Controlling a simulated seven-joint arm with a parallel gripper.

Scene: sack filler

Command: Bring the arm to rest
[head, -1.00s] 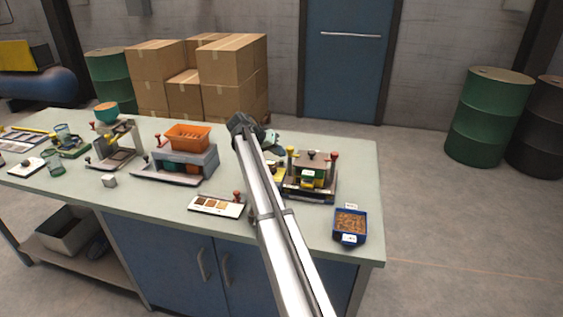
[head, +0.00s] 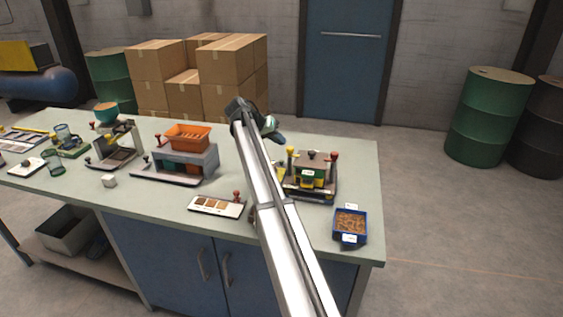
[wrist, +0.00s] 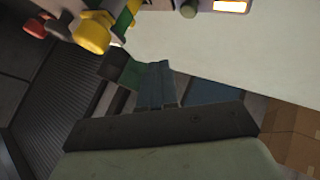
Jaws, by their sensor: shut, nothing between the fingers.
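My gripper (head: 270,127) is at the far end of my white arm, above the back of the workbench (head: 355,165). It is partly hidden behind my arm in the head view. In the wrist view its two narrow fingers (wrist: 158,70) lie together, shut and empty. The small machine (head: 311,175) with yellow and red knobs stands on the bench to the right of my arm, with the gripper up and to its left. A yellow knob (wrist: 92,34) shows at the upper left of the wrist view, apart from the fingers.
A blue bin of brown pieces (head: 350,224) stands at the bench's front right. A sample card (head: 216,206) and a grey machine with an orange hopper (head: 187,137) lie left of my arm. Cardboard boxes (head: 225,62) are stacked behind the bench. The bench's back right is clear.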

